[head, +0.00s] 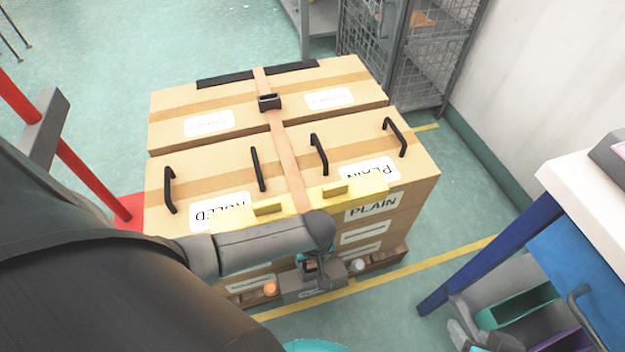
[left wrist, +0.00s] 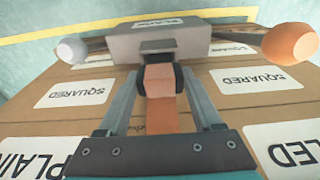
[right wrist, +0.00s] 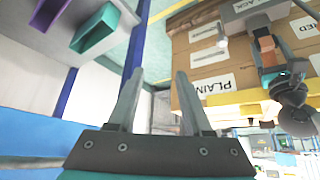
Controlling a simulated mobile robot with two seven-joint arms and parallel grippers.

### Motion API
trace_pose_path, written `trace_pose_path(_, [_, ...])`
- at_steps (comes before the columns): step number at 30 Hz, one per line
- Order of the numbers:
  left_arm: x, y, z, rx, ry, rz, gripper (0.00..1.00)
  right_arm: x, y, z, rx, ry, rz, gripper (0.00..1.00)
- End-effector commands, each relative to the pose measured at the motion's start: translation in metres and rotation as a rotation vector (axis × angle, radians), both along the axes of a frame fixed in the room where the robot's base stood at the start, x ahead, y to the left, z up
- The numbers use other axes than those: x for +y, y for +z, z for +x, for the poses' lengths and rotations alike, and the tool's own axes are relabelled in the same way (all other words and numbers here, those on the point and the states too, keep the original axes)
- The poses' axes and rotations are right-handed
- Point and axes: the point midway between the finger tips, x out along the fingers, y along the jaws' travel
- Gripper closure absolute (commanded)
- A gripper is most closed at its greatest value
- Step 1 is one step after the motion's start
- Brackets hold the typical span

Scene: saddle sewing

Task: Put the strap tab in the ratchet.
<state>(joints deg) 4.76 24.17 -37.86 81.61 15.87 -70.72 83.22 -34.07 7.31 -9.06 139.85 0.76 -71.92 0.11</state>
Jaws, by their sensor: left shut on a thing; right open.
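The tan-orange strap (head: 288,160) runs over the boxes and down their near side. My left gripper (head: 312,268) is shut on its strap tab (left wrist: 160,82), between dark round pieces. The ratchet (left wrist: 152,42) is a grey housing with a slot, low on the front of the stack; it also shows in the head view (head: 300,290), partly behind my arm. The tab's end points at the slot and lies close against it; I cannot tell whether it is inside. My right gripper (right wrist: 158,85) is open and empty, right of the stack.
A white knob (left wrist: 71,50) and an orange knob (left wrist: 290,43) flank the ratchet. Yellow edge protectors (head: 335,190) and black handles lie on the boxes. A table with blue legs (head: 490,260) and coloured bins (head: 515,305) stand at right.

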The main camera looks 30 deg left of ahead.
Motion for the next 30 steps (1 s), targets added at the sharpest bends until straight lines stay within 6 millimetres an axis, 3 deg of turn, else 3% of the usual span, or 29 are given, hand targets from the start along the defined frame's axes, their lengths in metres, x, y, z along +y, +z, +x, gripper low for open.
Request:
trace_pose_path(12, [0.000,-0.022,0.001,-0.002,-0.001,0.001,1.00,0.033,-0.005,0.025,-0.234,0.043,0.108,0.50])
trace_pose_path(22, [0.000,-0.023,0.001,-0.002,0.000,0.001,1.00,0.036,-0.003,0.027,-0.257,0.045,0.120,0.50])
trace_pose_path(23, [0.000,-0.023,0.001,-0.002,0.000,0.001,0.32,0.036,-0.003,0.027,-0.257,0.046,0.119,0.50])
trace_pose_path(30, [0.000,-0.023,0.001,-0.002,0.000,0.001,0.05,0.036,-0.003,0.027,-0.256,0.045,0.119,0.50])
